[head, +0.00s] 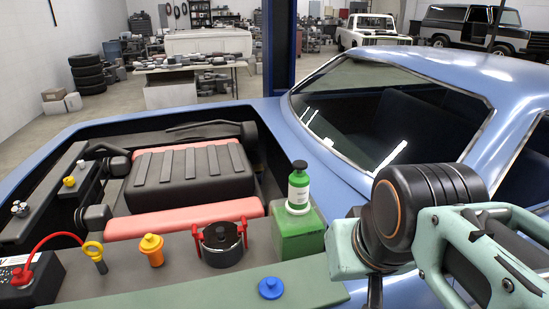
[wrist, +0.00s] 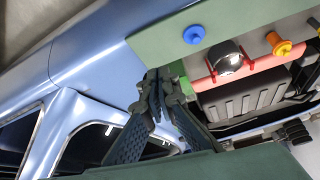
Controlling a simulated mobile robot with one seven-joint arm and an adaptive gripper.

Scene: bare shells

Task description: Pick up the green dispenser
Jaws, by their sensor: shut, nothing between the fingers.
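The green dispenser (head: 299,190) is a small bottle with a black cap and a white label. It stands upright on a green box (head: 299,237) at the engine bay's edge, in the middle of the head view. My gripper (wrist: 153,78) is shut and empty in the wrist view, its dark fingers meeting at the tips. In the head view my arm is to the right of the dispenser, and the fingers cannot be made out. The dispenser cannot be clearly seen in the wrist view; only a sliver of green shows behind the fingers.
A blue cap (head: 271,288), a pot with red handles (head: 221,243), a yellow cap (head: 151,249) and a black battery (head: 30,281) are left of the box. The engine (head: 188,178) lies behind them. The blue car's windshield (head: 390,115) rises behind and right of the dispenser.

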